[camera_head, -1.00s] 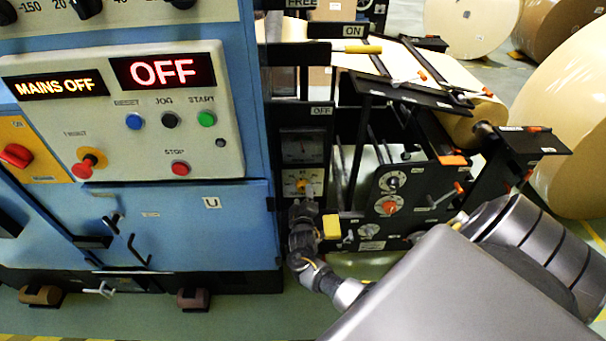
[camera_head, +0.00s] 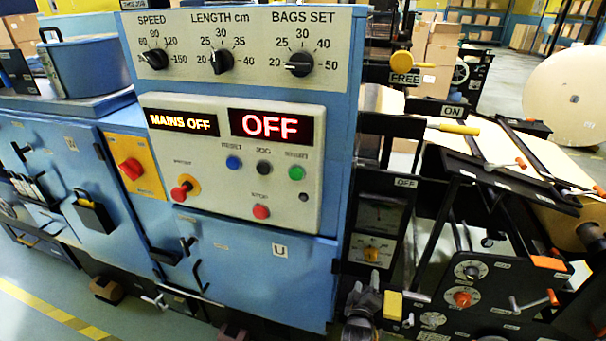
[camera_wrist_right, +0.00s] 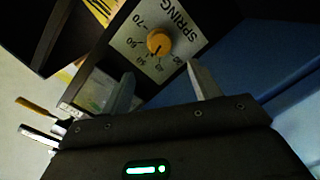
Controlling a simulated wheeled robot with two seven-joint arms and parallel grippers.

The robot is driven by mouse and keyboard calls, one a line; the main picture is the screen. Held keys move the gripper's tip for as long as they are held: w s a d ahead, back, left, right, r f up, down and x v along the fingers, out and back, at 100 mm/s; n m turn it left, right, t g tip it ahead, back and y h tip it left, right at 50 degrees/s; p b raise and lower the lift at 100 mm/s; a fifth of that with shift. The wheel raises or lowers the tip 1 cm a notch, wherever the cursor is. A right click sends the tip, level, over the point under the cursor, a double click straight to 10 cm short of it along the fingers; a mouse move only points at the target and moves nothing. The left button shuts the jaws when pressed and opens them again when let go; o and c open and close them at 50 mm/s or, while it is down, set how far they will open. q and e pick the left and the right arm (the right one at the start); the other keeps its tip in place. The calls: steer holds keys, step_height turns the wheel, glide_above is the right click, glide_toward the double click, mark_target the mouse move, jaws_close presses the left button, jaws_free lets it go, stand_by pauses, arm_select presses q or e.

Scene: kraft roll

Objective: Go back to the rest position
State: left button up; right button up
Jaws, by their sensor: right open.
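My right gripper (camera_head: 364,285) is low in the head view, just below the small yellow spring knob (camera_head: 372,254) on the dark gauge panel. In the right wrist view its two fingers (camera_wrist_right: 160,72) are spread apart with nothing between them. The yellow knob (camera_wrist_right: 158,42) on the dial plate marked SPRING lies beyond the fingertips, apart from them. My left gripper is in neither view.
The blue machine cabinet (camera_head: 262,262) stands left of the gripper, its displays reading MAINS OFF and OFF. A yellow block (camera_head: 393,304) is close to the gripper's right. The black roll stand (camera_head: 500,235) and kraft roll (camera_head: 566,95) are farther right.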

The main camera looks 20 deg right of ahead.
steer(key=s+a+f+g+y, duration=0.25)
steer(key=s+f, duration=0.55)
steer(key=f, duration=0.5)
steer(key=s+a+f+g+y, duration=0.2)
steer(key=s+a+f+y, duration=0.2)
steer(key=s+f, duration=0.55)
steer(key=s+a+f+g+y, duration=0.1)
steer(key=s+f+g, duration=0.1)
steer(key=s+f, duration=0.3)
steer(key=s+a+f+m+g+y, duration=0.1)
steer(key=s+f, duration=0.4)
steer(key=s, duration=0.8)
steer(key=s+a+f+g+y, duration=0.2)
steer(key=s+f+g, duration=0.2)
steer(key=s, duration=0.5)
steer(key=shift+s+a+f+m, duration=0.2)
steer(key=shift+f+m, duration=0.1)
steer(key=shift+f, duration=0.1)
steer(key=shift+g, duration=0.25)
